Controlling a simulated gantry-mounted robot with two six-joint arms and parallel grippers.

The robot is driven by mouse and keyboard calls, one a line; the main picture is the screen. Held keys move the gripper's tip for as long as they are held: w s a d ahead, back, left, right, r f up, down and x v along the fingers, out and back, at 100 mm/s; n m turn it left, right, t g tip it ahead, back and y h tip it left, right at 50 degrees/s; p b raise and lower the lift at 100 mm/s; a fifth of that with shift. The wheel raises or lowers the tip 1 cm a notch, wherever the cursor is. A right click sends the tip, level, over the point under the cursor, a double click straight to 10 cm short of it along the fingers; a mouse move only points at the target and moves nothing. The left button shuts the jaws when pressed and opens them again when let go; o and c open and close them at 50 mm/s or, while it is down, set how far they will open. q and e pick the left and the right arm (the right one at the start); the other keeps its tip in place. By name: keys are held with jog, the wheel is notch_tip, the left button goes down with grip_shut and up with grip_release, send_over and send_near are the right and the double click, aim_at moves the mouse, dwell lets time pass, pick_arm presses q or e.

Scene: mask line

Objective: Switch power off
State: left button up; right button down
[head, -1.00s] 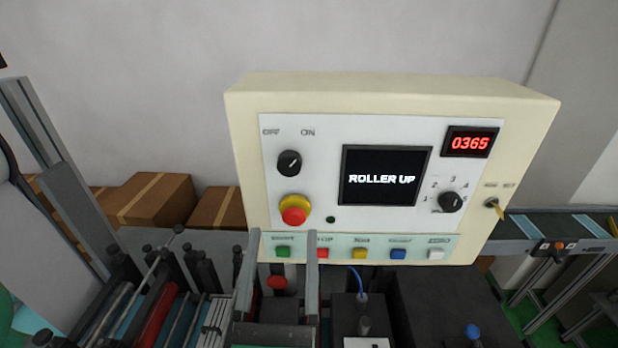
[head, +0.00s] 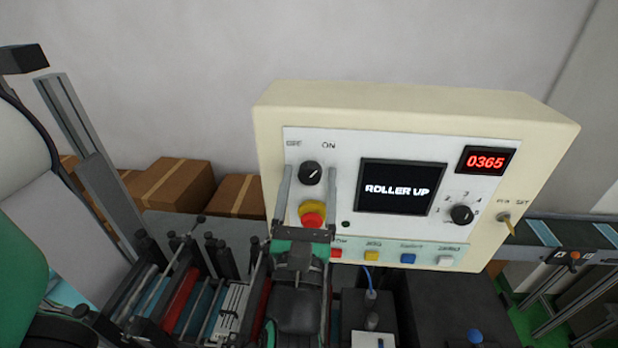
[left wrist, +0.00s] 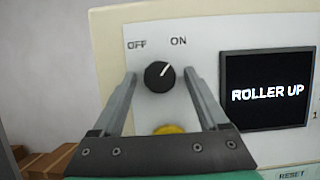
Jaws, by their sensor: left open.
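The black power knob (head: 311,173) sits at the upper left of the white panel, under the OFF and ON labels. Its white mark points up and right, toward ON. It also shows in the left wrist view (left wrist: 159,76). My left gripper (head: 309,170) is open, with one finger on each side of the knob in both views. I cannot tell whether the fingers touch it. The lit screen (head: 402,187) reads ROLLER UP. My right gripper is not in view.
A red emergency button on a yellow base (head: 312,214) sits just below the knob, behind the left gripper. A row of push buttons (head: 408,258) and a selector knob (head: 461,215) are on the panel. Cardboard boxes (head: 172,186) stand behind at left.

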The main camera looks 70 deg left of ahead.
pick_arm(q)
jog(key=shift+c, duration=0.4)
grip_shut()
